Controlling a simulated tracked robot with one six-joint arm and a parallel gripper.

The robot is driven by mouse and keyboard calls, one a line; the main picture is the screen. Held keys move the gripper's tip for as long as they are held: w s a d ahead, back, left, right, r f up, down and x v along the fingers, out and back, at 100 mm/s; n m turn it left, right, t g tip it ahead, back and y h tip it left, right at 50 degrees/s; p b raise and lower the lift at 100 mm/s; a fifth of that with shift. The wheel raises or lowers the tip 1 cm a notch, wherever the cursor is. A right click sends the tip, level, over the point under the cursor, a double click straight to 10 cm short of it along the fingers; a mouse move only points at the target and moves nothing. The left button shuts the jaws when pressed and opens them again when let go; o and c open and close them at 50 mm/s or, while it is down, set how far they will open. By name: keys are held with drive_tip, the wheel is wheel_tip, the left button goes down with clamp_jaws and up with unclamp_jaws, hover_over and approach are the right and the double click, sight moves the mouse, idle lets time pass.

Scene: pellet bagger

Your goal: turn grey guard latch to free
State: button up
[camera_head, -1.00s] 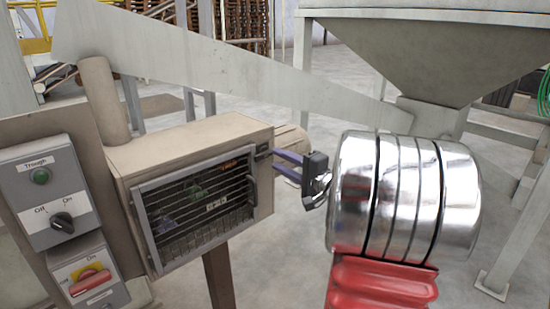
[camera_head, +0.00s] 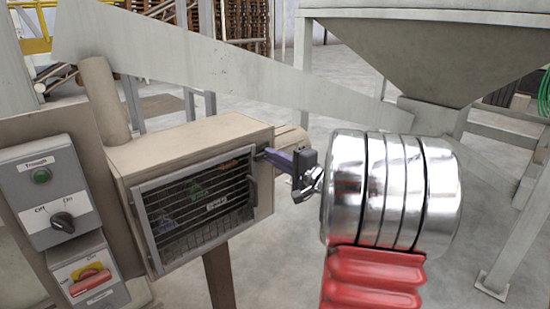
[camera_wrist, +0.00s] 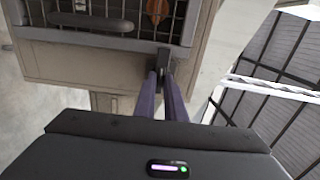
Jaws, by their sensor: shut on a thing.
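The grey guard latch (camera_wrist: 163,57) sits at the edge of the barred guard (camera_wrist: 188,22), on the beige box. In the wrist view it appears as a small dark upright piece between my fingertips. My gripper (camera_wrist: 164,75) is shut on the latch, with one purple finger on each side. In the head view my gripper (camera_head: 264,153) reaches the upper right corner of the box front, and its fingers largely hide the latch there. The barred guard (camera_head: 195,208) lies closed against the box front.
A dark handle (camera_head: 252,191) stands out on the guard's right side, below my fingers. Switch boxes, one labelled Trough (camera_head: 42,190), are at left. A grey hopper (camera_head: 440,50) stands behind right. A slanted beam (camera_head: 230,70) crosses behind the box. Open floor lies right of the box.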

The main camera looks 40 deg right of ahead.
drive_tip(key=shift+d+f, duration=0.1)
drive_tip(key=shift+d, duration=0.1)
clamp_jaws()
drive_tip(key=shift+a, duration=0.1)
drive_tip(key=shift+m, duration=0.3)
drive_tip(key=m, duration=1.7)
drive_tip(key=shift+a+f+m, duration=0.15)
drive_tip(key=shift+f+m, duration=0.05)
drive_tip(key=shift+m, duration=0.1)
